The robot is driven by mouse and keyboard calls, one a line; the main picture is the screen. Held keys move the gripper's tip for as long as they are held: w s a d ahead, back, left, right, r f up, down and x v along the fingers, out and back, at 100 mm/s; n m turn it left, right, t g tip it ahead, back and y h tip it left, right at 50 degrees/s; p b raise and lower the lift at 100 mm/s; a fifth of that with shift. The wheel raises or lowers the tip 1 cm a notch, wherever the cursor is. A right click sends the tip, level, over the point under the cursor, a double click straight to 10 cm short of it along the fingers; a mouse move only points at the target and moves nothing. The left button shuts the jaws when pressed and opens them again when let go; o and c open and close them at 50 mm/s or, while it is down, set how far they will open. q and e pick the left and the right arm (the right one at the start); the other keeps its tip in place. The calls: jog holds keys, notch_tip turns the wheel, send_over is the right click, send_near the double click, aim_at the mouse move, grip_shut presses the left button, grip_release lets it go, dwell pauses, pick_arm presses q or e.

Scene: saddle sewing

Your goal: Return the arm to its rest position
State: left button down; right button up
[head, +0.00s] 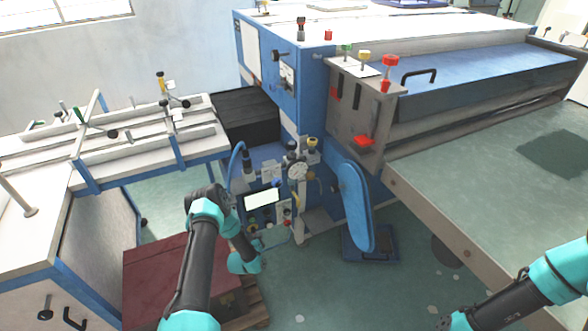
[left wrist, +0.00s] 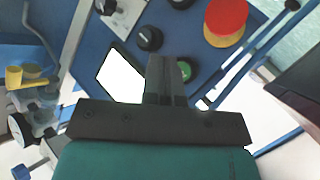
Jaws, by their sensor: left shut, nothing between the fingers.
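My left gripper (left wrist: 165,72) is shut and empty in the left wrist view. Its fingers lie in front of the blue control panel, beside a green button (left wrist: 184,70) and a white screen (left wrist: 120,76). I cannot tell whether the fingertips touch the panel. In the head view my left arm bends down toward this panel, and the fingers are too small to make out. The screen also shows in the head view (head: 262,198). My right arm shows at the lower right of the head view, with its gripper out of view.
A red emergency button (left wrist: 226,16) and a black knob (left wrist: 148,38) are on the panel. A pressure gauge (head: 298,171) stands beside it. A dark red box (head: 165,275) sits low on the left. The blue machine (head: 270,75) and green-topped table (head: 480,170) fill the right.

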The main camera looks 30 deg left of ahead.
pick_arm(q)
jog(key=s+d+r+m+g+h, duration=0.25)
jog(key=s+d+r+g, duration=0.35)
jog(key=d, duration=0.5)
jog(key=s+d+r+m+g+h, duration=0.1)
jog(key=s+d+r+g+h, duration=0.25)
jog(key=s+d+r, duration=0.6)
jog(key=s+d+r+m+g, duration=0.1)
jog(key=s+d+r+g, duration=0.2)
jog(key=s, duration=0.6)
jog(key=d+g, duration=0.1)
jog(key=d, duration=0.1)
jog(key=shift+d+r+m, duration=0.35)
jog(key=shift+r, duration=0.05)
